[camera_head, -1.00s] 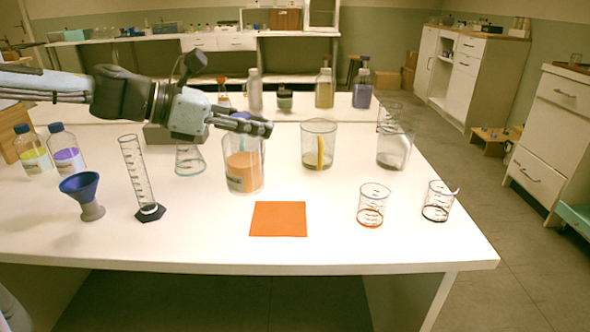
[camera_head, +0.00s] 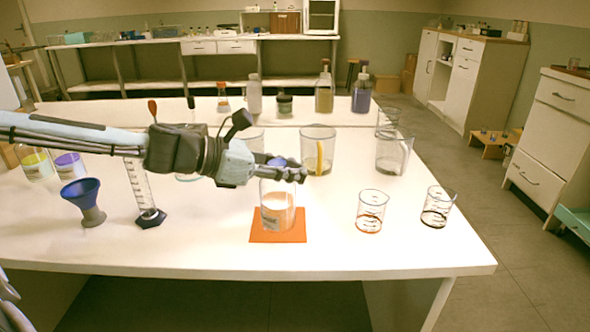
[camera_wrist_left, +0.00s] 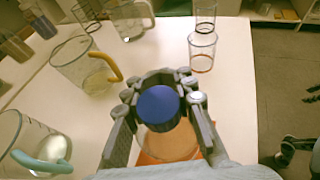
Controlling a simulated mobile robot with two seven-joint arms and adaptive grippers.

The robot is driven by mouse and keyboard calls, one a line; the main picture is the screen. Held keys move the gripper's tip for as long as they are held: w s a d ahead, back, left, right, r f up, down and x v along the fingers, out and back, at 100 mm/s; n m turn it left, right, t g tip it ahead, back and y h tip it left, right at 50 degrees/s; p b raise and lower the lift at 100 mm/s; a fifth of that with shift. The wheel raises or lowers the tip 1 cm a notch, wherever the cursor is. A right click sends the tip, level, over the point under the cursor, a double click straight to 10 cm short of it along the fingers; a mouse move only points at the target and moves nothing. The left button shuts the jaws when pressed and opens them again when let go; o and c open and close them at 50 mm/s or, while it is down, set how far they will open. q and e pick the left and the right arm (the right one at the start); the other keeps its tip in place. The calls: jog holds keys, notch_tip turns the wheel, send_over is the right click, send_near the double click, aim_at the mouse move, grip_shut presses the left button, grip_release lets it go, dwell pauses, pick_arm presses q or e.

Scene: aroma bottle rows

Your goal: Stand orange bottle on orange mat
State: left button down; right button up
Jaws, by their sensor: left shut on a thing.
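The orange bottle (camera_head: 277,214) is clear with orange contents, a pale label and a blue cap, which the left wrist view shows from above (camera_wrist_left: 159,106). My left gripper (camera_head: 284,171) is shut around its upper part, just below the cap. The bottle is upright over the middle of the flat square orange mat (camera_head: 259,236). Its base appears at mat level, but I cannot tell whether it touches. In the left wrist view the mat (camera_wrist_left: 146,159) shows partly beneath the bottle.
Two small beakers (camera_head: 371,211) (camera_head: 436,207) stand to the right. Larger handled beakers (camera_head: 318,152) (camera_head: 393,153) stand behind. A blue funnel (camera_head: 81,194) and a graduated cylinder (camera_head: 141,190) stand left. The table's front edge is clear.

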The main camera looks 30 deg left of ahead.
pick_arm(q)
jog(key=c, duration=1.3)
grip_release()
jog(key=shift+f, duration=0.1)
jog(key=shift+o, duration=0.2)
pick_arm(e)
jog(key=shift+r, duration=0.3)
pick_arm(q)
jog(key=shift+s+a+r, duration=0.15)
jog(key=shift+s+r, duration=0.05)
jog(key=shift+r, duration=0.1)
jog(key=shift+s+a+r, duration=0.15)
jog(key=shift+s, duration=0.05)
jog(key=shift+s+a+r, duration=0.15)
jog(key=shift+s, duration=0.1)
jog(key=b+v, duration=0.2)
jog(key=v, duration=0.8)
jog(key=shift+b, duration=0.4)
pick_arm(e)
jog(key=shift+w+d+v, duration=0.1)
jog(key=shift+d+v, duration=0.05)
jog(key=shift+v, duration=0.8)
jog(key=shift+w+d+v, duration=0.15)
jog(key=shift+v, duration=0.8)
jog(key=shift+w+d+v, duration=0.1)
jog(key=shift+d+v, duration=0.05)
jog(key=shift+v, duration=0.85)
